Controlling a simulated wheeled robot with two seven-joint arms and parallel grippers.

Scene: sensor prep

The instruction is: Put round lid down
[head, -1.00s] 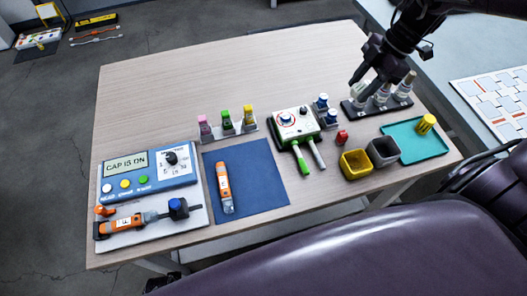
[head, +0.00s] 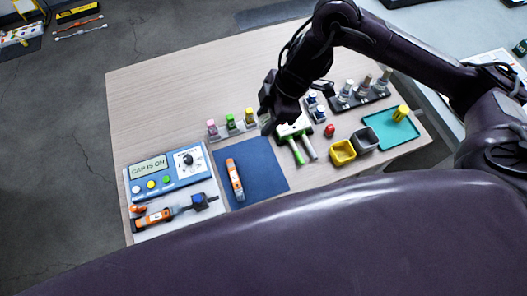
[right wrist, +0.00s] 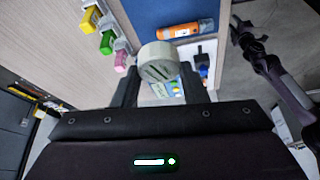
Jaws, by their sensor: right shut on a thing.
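The round lid (right wrist: 157,62), pale grey-beige with dark slots on its face, is between the fingers of my right gripper (right wrist: 157,82) in the right wrist view. The gripper is shut on it and holds it above the table. In the head view my right gripper (head: 268,122) is over the area between the small-bottle rack and the white-and-green device; the lid is mostly hidden there. A dark arm, seemingly my left (right wrist: 265,65), shows at the right of the wrist view; its jaw state is unclear.
The blue mat (head: 262,172) holds an orange tool (head: 235,180). The meter panel (head: 170,172) reads "CAP IS ON". The bottle rack (head: 245,127), white-green device (head: 302,127), yellow bin (head: 342,152), grey bin (head: 365,139) and teal tray (head: 385,134) stand nearby. The table's far left is clear.

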